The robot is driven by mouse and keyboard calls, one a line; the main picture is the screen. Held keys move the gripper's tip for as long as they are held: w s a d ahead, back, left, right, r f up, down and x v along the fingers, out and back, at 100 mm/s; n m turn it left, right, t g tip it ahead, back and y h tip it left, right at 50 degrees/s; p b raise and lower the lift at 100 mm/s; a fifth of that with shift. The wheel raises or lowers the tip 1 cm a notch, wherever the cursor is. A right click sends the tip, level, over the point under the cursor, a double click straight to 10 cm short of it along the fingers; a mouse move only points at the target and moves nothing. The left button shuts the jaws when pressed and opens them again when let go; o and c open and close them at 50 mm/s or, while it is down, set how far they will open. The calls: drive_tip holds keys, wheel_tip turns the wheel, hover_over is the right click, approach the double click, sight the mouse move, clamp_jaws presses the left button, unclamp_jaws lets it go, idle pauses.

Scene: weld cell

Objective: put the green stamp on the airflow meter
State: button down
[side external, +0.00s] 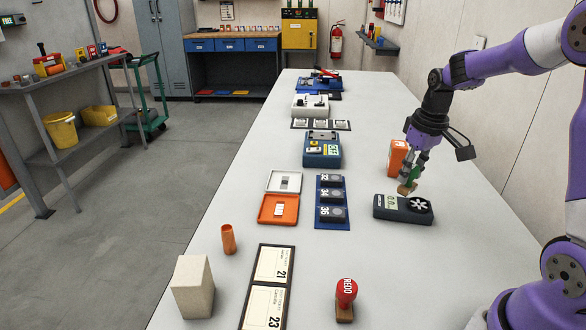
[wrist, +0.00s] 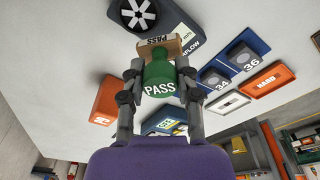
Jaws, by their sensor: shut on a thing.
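The green stamp (side external: 414,174) has a green handle marked PASS and a wooden base; it shows large in the wrist view (wrist: 159,72). My gripper (side external: 413,166) is shut on its handle, with one finger on each side in the wrist view (wrist: 158,78). The airflow meter (side external: 386,208) is a dark blue-grey device with a lit display and a white fan, lying on the bench. In the side view the stamp's base shows just past the meter's far edge. In the wrist view the meter (wrist: 185,32) is just beyond the base. I cannot tell the exact gap.
An orange box (side external: 397,157) stands close behind the stamp. A blue rack (side external: 331,224) with numbered dark blocks lies left of the meter. A red REDO stamp (side external: 346,293) stands near the front. The bench between the meter and the red stamp is clear.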

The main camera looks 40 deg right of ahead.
sight(410, 180)
drive_tip(key=shift+f, duration=1.55)
drive_tip(key=shift+f, duration=0.2)
drive_tip(key=c, duration=0.6)
unclamp_jaws()
